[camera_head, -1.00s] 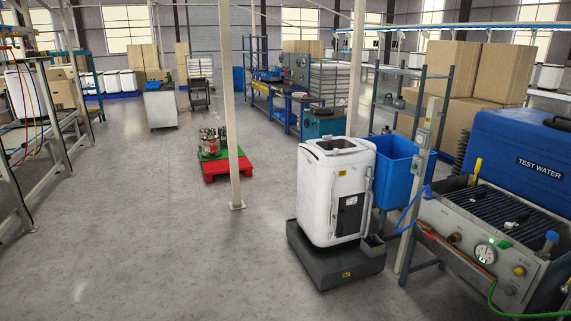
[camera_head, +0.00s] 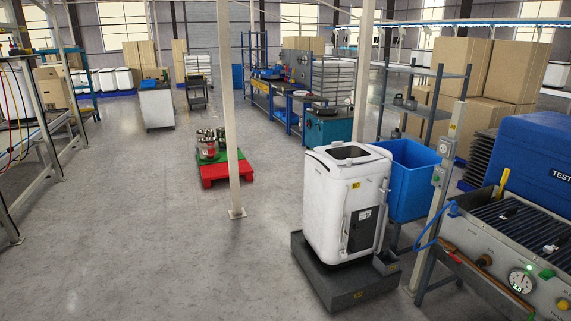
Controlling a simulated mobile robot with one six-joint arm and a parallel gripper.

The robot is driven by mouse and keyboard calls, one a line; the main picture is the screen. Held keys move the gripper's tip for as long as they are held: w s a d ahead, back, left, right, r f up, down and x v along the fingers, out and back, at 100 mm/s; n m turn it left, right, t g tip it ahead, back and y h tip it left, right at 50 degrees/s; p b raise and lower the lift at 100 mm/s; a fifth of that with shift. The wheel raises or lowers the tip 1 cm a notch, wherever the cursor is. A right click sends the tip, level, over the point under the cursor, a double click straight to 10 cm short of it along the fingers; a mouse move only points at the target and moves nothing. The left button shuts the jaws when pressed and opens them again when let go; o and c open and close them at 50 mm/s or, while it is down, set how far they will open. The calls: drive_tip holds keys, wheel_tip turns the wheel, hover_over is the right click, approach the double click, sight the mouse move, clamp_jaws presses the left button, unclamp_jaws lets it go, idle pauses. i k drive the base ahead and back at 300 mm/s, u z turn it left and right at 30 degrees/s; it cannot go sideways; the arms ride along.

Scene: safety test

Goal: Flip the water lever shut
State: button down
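A yellow upright lever (camera_head: 501,183) stands at the back left corner of the grey test bench (camera_head: 490,268) at the right edge of the head view. I cannot tell whether it is the water lever or which position counts as shut. A blue tank (camera_head: 532,160), its label cut off after "TEST", sits behind the bench's dark ribbed top. The bench front carries a round gauge (camera_head: 521,281), a green light, and a yellow knob (camera_head: 563,305). A blue hose (camera_head: 437,223) runs at the bench's left end. My gripper is not in view.
A white machine (camera_head: 335,205) on a dark base (camera_head: 345,287) stands left of the bench. A blue bin (camera_head: 405,182) and a post (camera_head: 438,200) are between them. A slim pole (camera_head: 229,120) and a red pallet (camera_head: 224,171) stand mid-floor. The floor at front left is clear.

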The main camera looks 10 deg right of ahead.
sight(446, 251)
drive_tip(key=z, duration=0.1)
drive_tip(key=i, duration=1.35)
drive_tip(key=z, duration=0.25)
